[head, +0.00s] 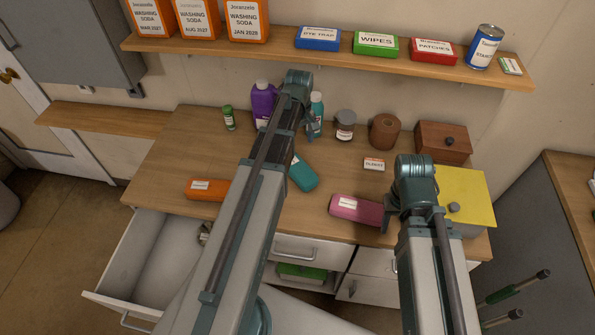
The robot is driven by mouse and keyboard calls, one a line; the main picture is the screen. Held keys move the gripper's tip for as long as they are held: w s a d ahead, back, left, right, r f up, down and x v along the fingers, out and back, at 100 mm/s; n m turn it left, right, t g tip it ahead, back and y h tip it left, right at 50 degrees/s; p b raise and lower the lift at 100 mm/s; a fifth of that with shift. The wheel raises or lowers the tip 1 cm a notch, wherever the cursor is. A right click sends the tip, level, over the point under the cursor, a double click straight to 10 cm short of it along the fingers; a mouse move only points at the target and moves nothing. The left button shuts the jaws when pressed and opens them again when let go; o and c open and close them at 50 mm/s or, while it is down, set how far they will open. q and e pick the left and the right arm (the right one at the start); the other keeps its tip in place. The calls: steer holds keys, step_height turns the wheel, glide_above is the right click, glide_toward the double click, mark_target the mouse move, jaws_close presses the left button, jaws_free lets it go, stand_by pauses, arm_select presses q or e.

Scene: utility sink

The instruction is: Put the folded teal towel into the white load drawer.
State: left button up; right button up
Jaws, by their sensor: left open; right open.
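The folded teal towel (303,174) lies on the wooden counter, right of my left forearm, which hides part of it. The white load drawer (113,262) stands pulled open at the lower left.
A folded orange towel (203,188) lies left of my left arm. A purple bottle (263,101), a teal bottle (317,108), a jar (345,126) and a wooden box (443,143) line the back. A yellow-topped box (468,195) stands right. A loaded shelf (285,44) hangs above.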

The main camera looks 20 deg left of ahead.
mark_target(297, 164)
arm_select(q)
step_height(297, 164, down, 7)
steer(key=b, duration=0.6)
steer(key=shift+r, duration=0.1)
steer(key=f+b, duration=0.5)
steer(key=shift+s+a+f, duration=0.1)
steer(key=shift+a, duration=0.15)
steer(key=c, duration=1.4)
